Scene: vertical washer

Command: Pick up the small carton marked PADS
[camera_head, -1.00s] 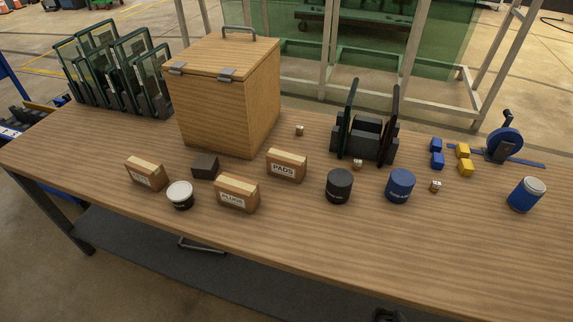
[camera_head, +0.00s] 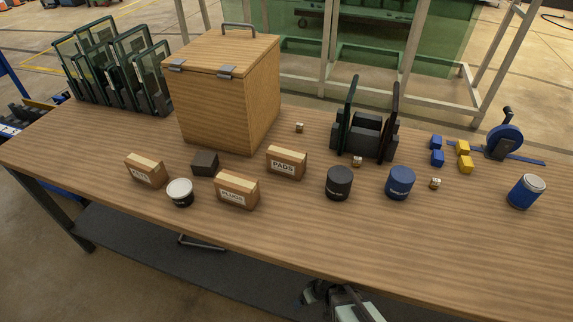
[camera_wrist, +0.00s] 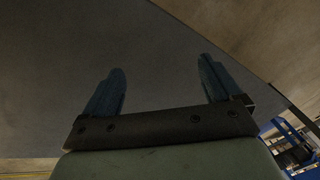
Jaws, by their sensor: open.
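The small carton marked PADS (camera_head: 286,163) stands upright on the wooden table, near the middle, in front of the wooden box. It is brown with a pale top and a white label. My gripper shows in the wrist view (camera_wrist: 160,92), with two blue fingers spread apart and nothing between them. In the head view, part of my arm shows at the bottom edge, beyond the table's front edge and well away from the carton. The fingertips cannot be made out there.
A carton marked PLUGS (camera_head: 237,190) and another carton (camera_head: 145,171) stand nearby, with a dark block (camera_head: 205,163) and a white-lidded tub (camera_head: 180,192). A black canister (camera_head: 339,183) is to the right. The wooden box (camera_head: 228,95) stands behind. The table's front strip is clear.

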